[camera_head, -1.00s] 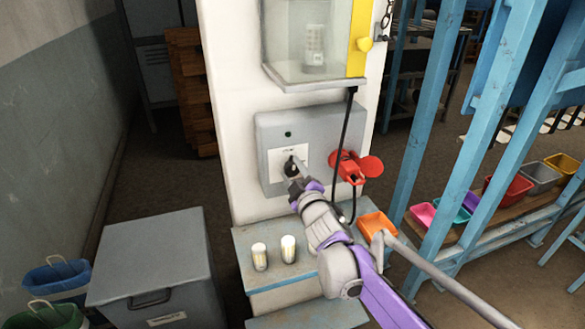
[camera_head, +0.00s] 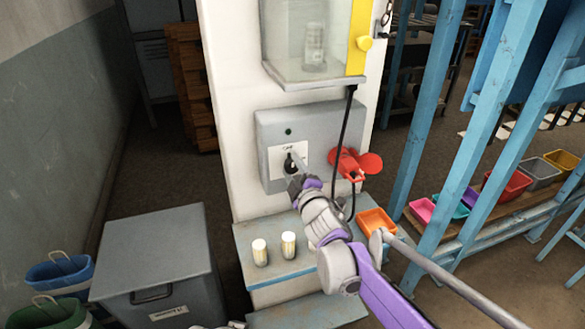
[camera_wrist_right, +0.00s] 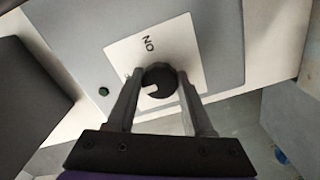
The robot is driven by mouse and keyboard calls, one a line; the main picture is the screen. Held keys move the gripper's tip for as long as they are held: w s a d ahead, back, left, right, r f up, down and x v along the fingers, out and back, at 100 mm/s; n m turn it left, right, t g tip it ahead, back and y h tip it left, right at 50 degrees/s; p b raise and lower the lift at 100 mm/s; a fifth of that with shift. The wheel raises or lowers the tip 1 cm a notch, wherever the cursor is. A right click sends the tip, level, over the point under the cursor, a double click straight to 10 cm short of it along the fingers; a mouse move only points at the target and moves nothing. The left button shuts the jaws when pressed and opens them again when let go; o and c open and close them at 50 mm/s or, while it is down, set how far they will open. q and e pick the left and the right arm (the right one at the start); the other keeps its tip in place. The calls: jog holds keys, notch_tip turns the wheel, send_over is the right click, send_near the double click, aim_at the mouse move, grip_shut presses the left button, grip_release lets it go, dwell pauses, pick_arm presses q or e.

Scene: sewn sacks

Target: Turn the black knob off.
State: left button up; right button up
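The black knob (camera_head: 291,163) sits on a white label on the grey box (camera_head: 270,170) fixed to the white column. My right gripper (camera_head: 296,161) is at the knob, coming from the lower right. In the right wrist view the knob (camera_wrist_right: 160,80) lies between the two spread fingertips (camera_wrist_right: 161,75), one on each side and very close to it. I cannot tell whether they touch it. The word "ON" is printed on the label beside it. A small part of my left arm (camera_head: 236,324) shows at the bottom edge; its fingers cannot be made out.
A red clamp-like fixture (camera_head: 352,165) and a hanging black cable (camera_head: 344,130) are just right of the knob. A small green lamp (camera_wrist_right: 103,91) is on the box. Two pale cylinders (camera_head: 288,245) stand on the step below. A grey cabinet (camera_head: 150,255) is at left, blue posts at right.

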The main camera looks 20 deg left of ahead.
jog(key=o, duration=0.5)
jog(key=shift+c, duration=0.2)
jog(key=shift+s, duration=0.15)
jog(key=b+v, duration=0.1)
jog(key=v, duration=0.9)
jog(key=shift+s+d+b, duration=0.25)
jog(key=shift+d+b, duration=0.05)
jog(key=s+d+f+m+g+h, duration=0.1)
jog(key=s+d+f+m+h, duration=0.2)
jog(key=d, duration=0.4)
jog(key=s+d+f+m+h+p, duration=0.1)
jog(key=d+m+h, duration=0.25)
jog(key=d, duration=0.35)
jog(key=s+d+f+m+g+h, duration=0.1)
jog(key=s+d+f+m+h, duration=0.1)
jog(key=d+m, duration=0.4)
jog(key=s+d+f+m+g, duration=0.3)
jog(key=s+f, duration=0.3)
jog(key=s, duration=0.4)
jog(key=s+d+f+m+g+h+p, duration=0.1)
jog(key=s+d+f+m+g, duration=0.3)
jog(key=s, duration=0.7)
notch_tip(320, 180, down, 3)
jog(key=shift+d+r+g, duration=0.1)
jog(key=shift+d+g, duration=0.2)
jog(key=shift+d, duration=0.75)
